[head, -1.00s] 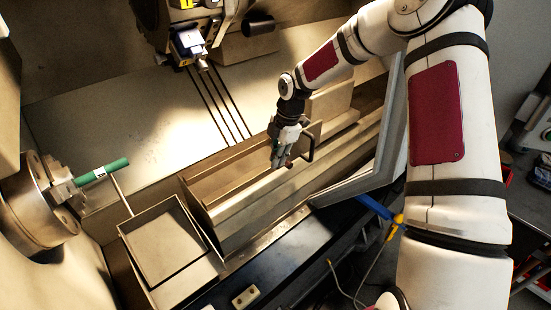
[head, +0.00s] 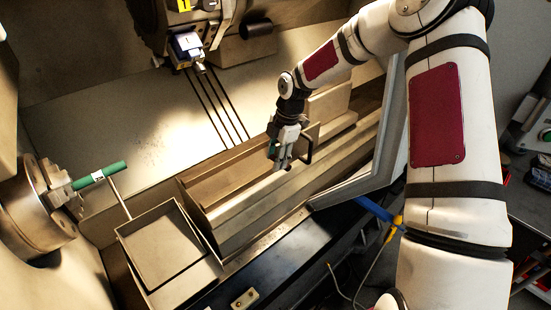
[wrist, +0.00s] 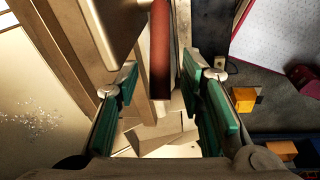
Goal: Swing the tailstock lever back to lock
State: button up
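A red-brown bar (wrist: 160,50), which looks like the lever's grip, comes down from the top of the wrist view. Its lower end lies between the two green-padded fingers of my gripper (wrist: 163,108), with gaps on both sides. The fingers are apart and do not touch it. In the head view my gripper (head: 281,161) points down over the long bed rails, beside the beige tailstock block (head: 328,103).
A chuck (head: 32,205) holds a green bar (head: 103,175) at the left. An open tray (head: 165,250) stands in front of the rails. The tool turret (head: 190,48) is at the back. A grey door frame (head: 375,165) stands close to the right of my gripper.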

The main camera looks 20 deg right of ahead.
notch_tip(320, 180, up, 11)
jog(key=d, duration=0.2)
jog(key=shift+s, duration=0.4)
jog(key=c, duration=0.4)
jog(key=shift+s+a+f, duration=0.15)
jog(key=shift+a+f, duration=0.05)
jog(key=shift+a, duration=0.15)
grip_shut()
jog(key=s+a+f+n+t+h+b, duration=0.1)
jog(key=s+a+f+n+h+b, duration=0.15)
jog(key=a+h, duration=0.4)
jog(key=s+a+f+n+t+h+b, duration=0.1)
jog(key=s+a+f+n+t+h, duration=0.2)
jog(key=a, duration=0.6)
jog(key=w+d+f+m+g+p, duration=0.1)
jog(key=w+d+f, duration=0.3)
jog(key=d, duration=0.4)
jog(key=shift+d+f+p, duration=0.35)
jog(key=shift+p, duration=0.25)
